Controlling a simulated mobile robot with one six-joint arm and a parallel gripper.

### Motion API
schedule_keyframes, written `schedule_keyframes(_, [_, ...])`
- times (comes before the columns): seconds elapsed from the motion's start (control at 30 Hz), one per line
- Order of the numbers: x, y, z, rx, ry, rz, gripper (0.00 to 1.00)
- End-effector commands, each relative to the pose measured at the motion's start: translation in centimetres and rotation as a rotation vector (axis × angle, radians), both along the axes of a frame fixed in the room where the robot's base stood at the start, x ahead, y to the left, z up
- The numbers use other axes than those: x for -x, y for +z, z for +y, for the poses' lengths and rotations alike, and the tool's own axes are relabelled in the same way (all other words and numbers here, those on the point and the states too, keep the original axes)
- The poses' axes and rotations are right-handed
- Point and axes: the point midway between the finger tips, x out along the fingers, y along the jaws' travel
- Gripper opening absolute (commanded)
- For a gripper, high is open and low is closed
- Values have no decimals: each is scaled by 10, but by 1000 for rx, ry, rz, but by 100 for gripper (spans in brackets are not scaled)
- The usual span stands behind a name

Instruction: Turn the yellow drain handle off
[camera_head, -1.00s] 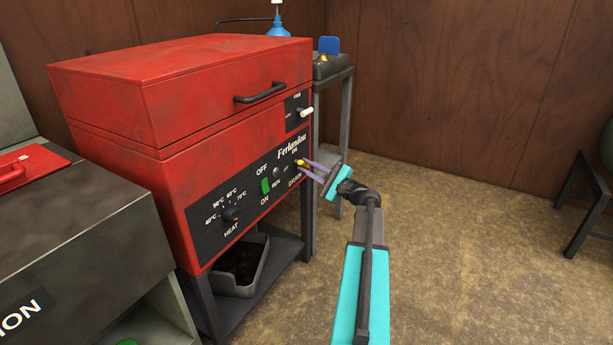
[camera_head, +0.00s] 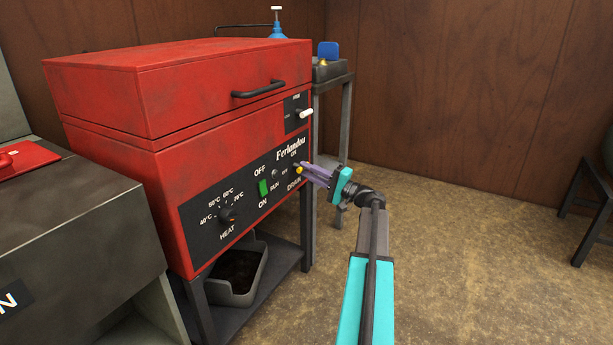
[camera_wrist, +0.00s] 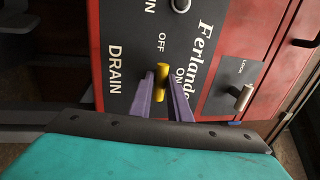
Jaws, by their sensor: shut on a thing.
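The yellow drain handle (camera_head: 298,170) is on the black front panel of the red machine (camera_head: 215,137), at the panel's right end above the word DRAIN. In the wrist view the yellow handle (camera_wrist: 161,75) sits between my purple fingertips, with OFF and ON lettering close by. My gripper (camera_head: 304,168) is shut on the handle; it also shows in the wrist view (camera_wrist: 161,88). The fingers partly cover the handle in the head view, so its exact angle is hard to tell there.
A green switch (camera_head: 263,188) and a heat knob (camera_head: 228,215) are left of the handle. A white lock lever (camera_head: 306,113) is above it. A grey tray (camera_head: 237,285) stands on the shelf below. Open floor (camera_head: 470,250) lies to the right.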

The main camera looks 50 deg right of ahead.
Motion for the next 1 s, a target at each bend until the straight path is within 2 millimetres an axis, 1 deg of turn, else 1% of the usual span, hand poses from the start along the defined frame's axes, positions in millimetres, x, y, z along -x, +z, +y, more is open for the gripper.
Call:
schedule_keyframes(0.03, [-3,1,3,8,7,-4,0])
schedule_keyframes(0.43, [-3,2,4,15,7,-7,0])
schedule_keyframes(0.47, [-3,2,4,15,7,-7,22])
schedule_keyframes(0.53, [-3,2,3,14,6,-5,33])
schedule_keyframes(0.57, [-3,2,3,13,5,-5,35])
schedule_keyframes(0.87, [-1,1,1,12,2,-4,35])
schedule_keyframes(1.0, [4,0,-1,12,1,-4,35])
